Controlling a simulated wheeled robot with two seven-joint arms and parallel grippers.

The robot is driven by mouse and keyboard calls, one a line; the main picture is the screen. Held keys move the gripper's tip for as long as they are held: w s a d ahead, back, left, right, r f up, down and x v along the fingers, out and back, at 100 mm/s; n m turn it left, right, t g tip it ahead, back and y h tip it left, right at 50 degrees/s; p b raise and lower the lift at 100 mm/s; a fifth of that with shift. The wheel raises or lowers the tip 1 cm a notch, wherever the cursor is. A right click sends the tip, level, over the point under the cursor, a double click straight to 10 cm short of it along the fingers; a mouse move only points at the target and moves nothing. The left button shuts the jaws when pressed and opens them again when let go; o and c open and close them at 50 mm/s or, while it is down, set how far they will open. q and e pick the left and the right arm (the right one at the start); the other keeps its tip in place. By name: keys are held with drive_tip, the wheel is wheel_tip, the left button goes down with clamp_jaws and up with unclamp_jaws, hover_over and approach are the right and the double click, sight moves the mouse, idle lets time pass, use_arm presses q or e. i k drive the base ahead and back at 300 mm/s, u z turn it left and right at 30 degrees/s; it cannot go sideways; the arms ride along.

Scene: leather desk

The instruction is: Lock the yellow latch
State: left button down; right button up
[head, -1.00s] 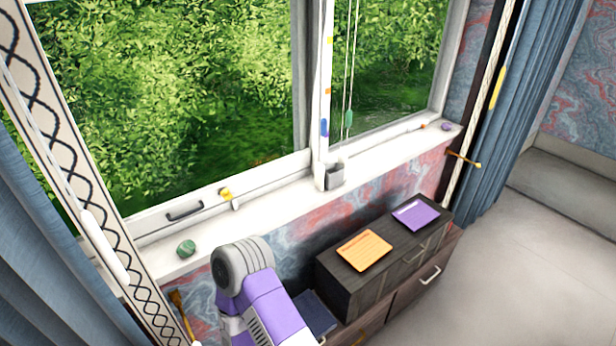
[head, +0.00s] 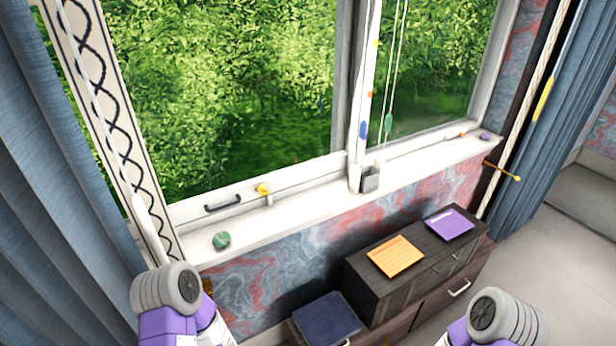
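The yellow latch (head: 263,189) is a small knob low on the left window sash, just right of the dark sash handle (head: 223,203). A small pale piece hangs beneath it. It is too small to tell whether it is locked. Purple and grey links of my arms show at the bottom left and bottom right, both well below the latch and apart from it. No fingers of either gripper are in view.
A green stone (head: 221,240) and a grey holder (head: 369,180) stand on the white sill (head: 310,212). Below is a dark cabinet (head: 385,305) bearing an orange pad (head: 396,256) and a purple pad (head: 449,222). Curtains hang at both sides.

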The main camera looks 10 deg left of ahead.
sight(262, 190)
drive_tip(key=i, duration=1)
